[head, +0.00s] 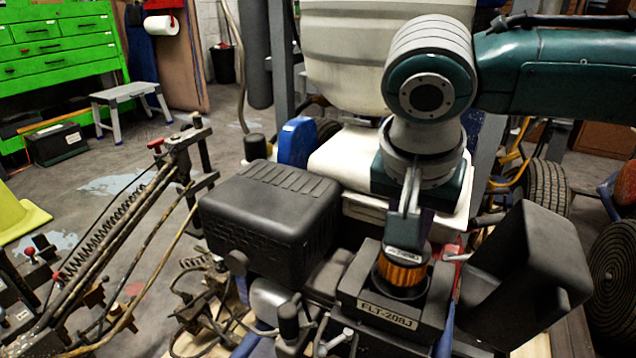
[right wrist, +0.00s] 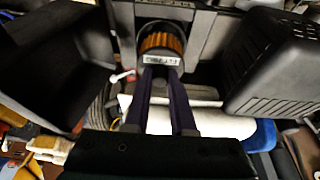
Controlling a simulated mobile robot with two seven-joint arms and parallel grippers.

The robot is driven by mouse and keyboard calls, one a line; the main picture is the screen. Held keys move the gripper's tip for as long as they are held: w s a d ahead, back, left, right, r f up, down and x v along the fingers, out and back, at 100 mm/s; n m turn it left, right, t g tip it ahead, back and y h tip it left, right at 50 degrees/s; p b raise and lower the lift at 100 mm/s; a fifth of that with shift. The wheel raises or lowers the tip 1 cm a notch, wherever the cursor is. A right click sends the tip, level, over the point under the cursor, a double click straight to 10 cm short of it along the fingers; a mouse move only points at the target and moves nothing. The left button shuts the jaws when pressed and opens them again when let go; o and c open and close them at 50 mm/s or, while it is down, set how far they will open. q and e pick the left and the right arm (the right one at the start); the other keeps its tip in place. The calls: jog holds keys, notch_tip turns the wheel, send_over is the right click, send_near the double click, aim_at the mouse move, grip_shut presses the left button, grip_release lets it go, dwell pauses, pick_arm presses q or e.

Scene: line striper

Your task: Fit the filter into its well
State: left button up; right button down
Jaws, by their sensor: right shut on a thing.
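The filter (head: 402,271) has orange pleats and a grey labelled cap. It stands about upright at the dark box-shaped well housing (head: 385,315), which is labelled FLT-208J. A dark round part shows below the pleats. I cannot tell whether the filter is seated or just above the opening. My right gripper (head: 406,238) comes down from above and is shut on the cap. In the right wrist view, the fingertips (right wrist: 161,70) hold the cap, with the orange pleats (right wrist: 162,42) beyond them. My left gripper is not in view.
A closed black ribbed box (head: 268,215) stands left of the housing. An open black bin-like cover (head: 530,270) stands close on the right. A white tank (head: 345,45) is behind. Levers and hoses (head: 290,320) crowd the front left.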

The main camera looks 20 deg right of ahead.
jog(key=shift+f+b, duration=0.3)
jog(key=shift+f, duration=1.05)
dwell(0.6)
jog(key=c, duration=0.7)
grip_release()
jog(key=shift+o, duration=0.5)
jog(key=shift+o, duration=1.2)
jog(key=p+v, duration=0.7)
jog(key=p, duration=0.2)
jog(key=shift+p, duration=0.4)
